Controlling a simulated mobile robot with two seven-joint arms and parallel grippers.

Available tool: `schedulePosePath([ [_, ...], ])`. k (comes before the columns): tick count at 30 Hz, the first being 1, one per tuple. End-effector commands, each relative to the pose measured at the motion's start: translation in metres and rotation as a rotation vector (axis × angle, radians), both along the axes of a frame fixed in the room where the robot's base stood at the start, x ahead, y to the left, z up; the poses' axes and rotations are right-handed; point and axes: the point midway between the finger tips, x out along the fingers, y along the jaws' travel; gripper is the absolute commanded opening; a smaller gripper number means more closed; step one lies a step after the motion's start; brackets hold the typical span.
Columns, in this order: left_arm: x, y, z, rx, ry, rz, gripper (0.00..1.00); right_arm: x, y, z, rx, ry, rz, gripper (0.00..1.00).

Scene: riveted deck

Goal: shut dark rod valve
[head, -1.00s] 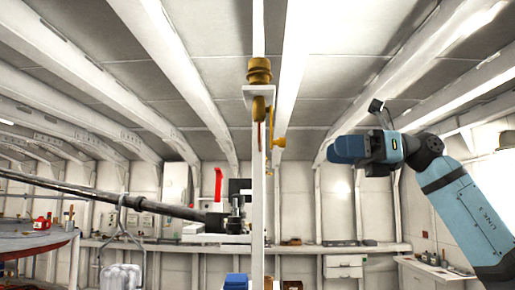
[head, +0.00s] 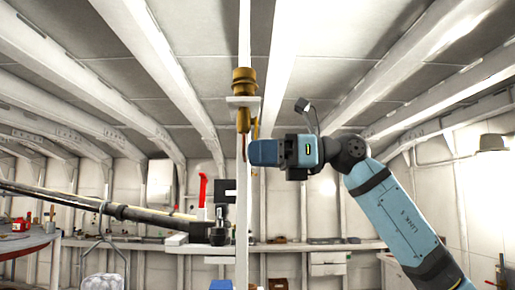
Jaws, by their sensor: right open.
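A brass valve (head: 244,108) sits on a small white bracket high on a white post, near the picture's middle. A thin dark rod-like part (head: 243,146) hangs below its body against the post; I cannot tell surely that this is its handle or how it is turned. My right gripper (head: 264,153) comes in from the right, just right of the post and below the valve body, with no visible contact. Its jaws are seen side-on; it is open, with nothing visibly held.
A red lever (head: 202,190) stands left of the post. A workbench (head: 322,246) with small items runs along the back wall. A round table (head: 22,243) is at far left. The space left of the post is open at valve height.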

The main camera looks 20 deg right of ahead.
Motion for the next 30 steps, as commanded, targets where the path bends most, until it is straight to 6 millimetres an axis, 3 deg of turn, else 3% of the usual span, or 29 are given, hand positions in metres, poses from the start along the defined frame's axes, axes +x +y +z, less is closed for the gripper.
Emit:
schedulePosePath([
  [11, -0.0003, 0.0023, -0.0007, 0.003, 0.002, 0.005, 0.43, 0.0016, 0.0053, -0.0004, 0.001, 0.001, 0.0, 0.43],
  [15, -0.0007, 0.0017, -0.0008, 0.002, 0.004, 0.004, 0.43, 0.0016, 0.0051, -0.0003, 0.001, 0.001, 0.0, 0.11],
  [17, -0.0009, 0.0014, -0.0008, 0.001, 0.004, 0.004, 0.43, 0.0016, 0.0051, -0.0003, 0.001, 0.001, 0.0, 0.0],
  [30, -0.0014, -0.0005, -0.0011, -0.001, 0.004, 0.001, 0.43, -0.0022, 0.0055, 0.0001, 0.017, 0.055, -0.001, 0.0],
])
